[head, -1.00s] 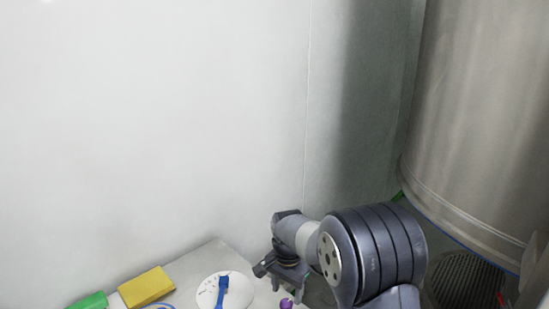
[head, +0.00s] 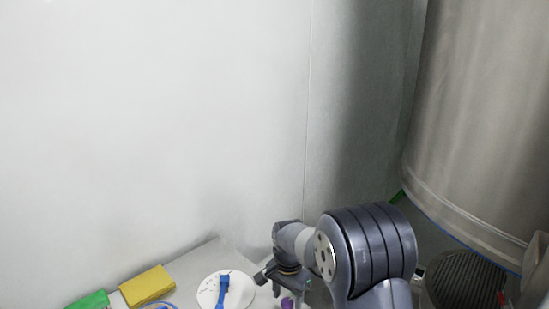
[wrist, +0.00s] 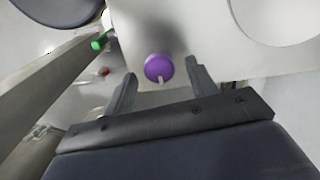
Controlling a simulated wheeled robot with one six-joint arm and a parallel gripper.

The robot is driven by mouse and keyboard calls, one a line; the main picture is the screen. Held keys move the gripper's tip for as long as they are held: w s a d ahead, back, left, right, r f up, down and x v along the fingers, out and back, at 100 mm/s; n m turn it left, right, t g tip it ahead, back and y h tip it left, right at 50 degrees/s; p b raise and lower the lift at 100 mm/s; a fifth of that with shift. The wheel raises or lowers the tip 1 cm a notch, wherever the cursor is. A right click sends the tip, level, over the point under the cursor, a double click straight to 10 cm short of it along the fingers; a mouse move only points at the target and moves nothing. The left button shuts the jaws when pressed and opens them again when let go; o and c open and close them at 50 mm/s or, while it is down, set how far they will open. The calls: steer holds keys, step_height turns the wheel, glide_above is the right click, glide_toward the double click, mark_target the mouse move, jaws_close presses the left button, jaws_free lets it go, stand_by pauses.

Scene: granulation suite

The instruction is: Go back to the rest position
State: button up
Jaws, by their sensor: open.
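My gripper (wrist: 160,82) is open in the wrist view, its two fingers spread apart with nothing held between them. A purple round-topped object (wrist: 159,67) shows beyond and between the fingertips, near the edge of the pale table (wrist: 215,50). I cannot tell its exact distance from the fingers. In the head view my gripper (head: 283,283) hangs over the table's right end, its fingers partly hidden, and the purple object (head: 287,303) shows just below it at the bottom edge.
A white plate (head: 207,297) with a blue tool (head: 223,291) lies left of my gripper. A yellow block (head: 147,286) and a green object (head: 90,300) lie farther left. A wall stands behind. A large metal vessel (head: 480,120) stands at the right.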

step_height(320, 180, up, 10)
step_height(320, 180, down, 11)
steer(key=shift+s+r, duration=0.1)
steer(key=shift+r, duration=0.05)
steer(key=shift+n, duration=0.3)
steer(key=n, duration=0.5)
steer(key=shift+n, duration=0.3)
steer(key=n, duration=0.5)
steer(key=shift+n, duration=0.3)
steer(key=n+b, duration=0.1)
steer(key=n, duration=0.5)
steer(key=shift+r+n, duration=0.1)
steer(key=shift+n, duration=0.2)
steer(key=shift+r, duration=0.9)
